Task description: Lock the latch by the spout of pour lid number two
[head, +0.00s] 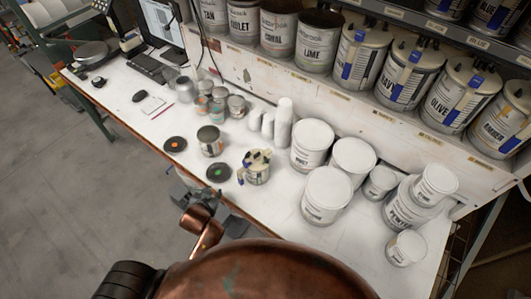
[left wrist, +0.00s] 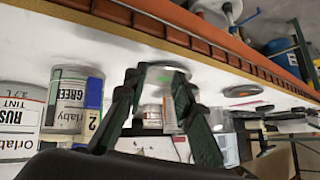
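A small can with a cream pour lid (head: 257,168) stands on the bench in the head view, with a blue part at its left side. In the left wrist view a can marked GREEN (left wrist: 68,103) carries a blue strip (left wrist: 94,93) and a white tag with a 2. The latch is too small to make out, so I cannot tell how it stands. My left gripper (head: 208,208) is at the bench's front edge, short of the can. Its fingers (left wrist: 158,100) are spread and empty. My right gripper is not in view.
A green-dotted disc (head: 218,172) lies just beyond my left gripper, and an orange-dotted disc (head: 175,144) lies farther left. An open can (head: 210,140) stands behind. White tubs (head: 327,195) crowd the right. The bench (head: 150,128) has free room at front left.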

